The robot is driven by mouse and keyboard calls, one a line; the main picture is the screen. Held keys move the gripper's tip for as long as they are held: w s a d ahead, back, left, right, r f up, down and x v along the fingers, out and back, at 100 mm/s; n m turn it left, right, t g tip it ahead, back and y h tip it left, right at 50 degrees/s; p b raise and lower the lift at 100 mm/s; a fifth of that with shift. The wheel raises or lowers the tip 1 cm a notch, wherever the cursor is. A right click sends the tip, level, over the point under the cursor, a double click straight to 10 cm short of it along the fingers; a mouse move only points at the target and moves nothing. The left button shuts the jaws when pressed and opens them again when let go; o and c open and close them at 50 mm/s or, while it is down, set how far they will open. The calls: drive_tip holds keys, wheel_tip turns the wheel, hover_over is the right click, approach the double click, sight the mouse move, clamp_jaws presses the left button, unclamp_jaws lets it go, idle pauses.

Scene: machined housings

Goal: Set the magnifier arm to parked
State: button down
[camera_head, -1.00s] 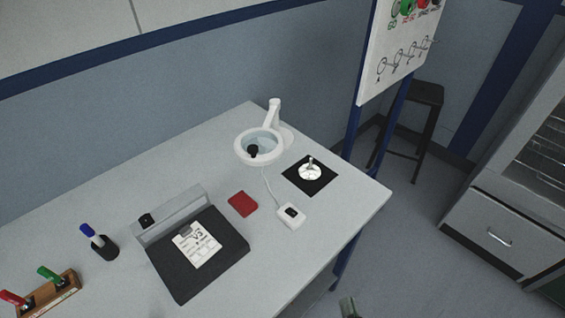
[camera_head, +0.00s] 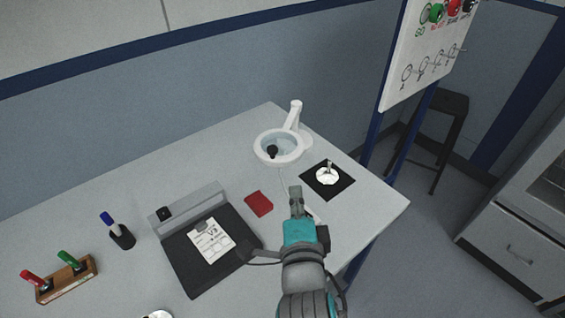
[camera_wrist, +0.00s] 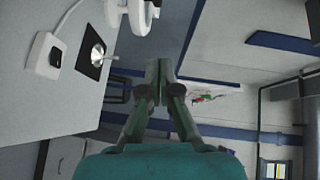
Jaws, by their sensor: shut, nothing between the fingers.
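The white magnifier arm (camera_head: 296,116) rises from a base at the back of the table. Its round ring lens (camera_head: 279,148) hangs to the left of the base, with a black knob in front of the glass. In the wrist view part of the white magnifier (camera_wrist: 138,14) shows at the top edge. My gripper (camera_head: 296,189) is shut and empty, in front of the magnifier and apart from it in the picture. Its fingers (camera_wrist: 160,64) meet in the wrist view. My gripper hides most of the white switch box in the head view; the box (camera_wrist: 45,54) shows in the wrist view.
A red block (camera_head: 259,203), a black stand with a paper (camera_head: 212,240), a pen holder (camera_head: 121,238) and a wooden marker rack (camera_head: 66,280) occupy the left. A board (camera_head: 425,60) stands behind the right edge.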

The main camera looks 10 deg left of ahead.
drive_tip(key=a+x, duration=0.2)
drive_tip(key=x, duration=1)
drive_tip(key=shift+a+f, duration=0.3)
drive_tip(key=shift+a, duration=0.1)
drive_tip(key=shift+a, duration=0.1)
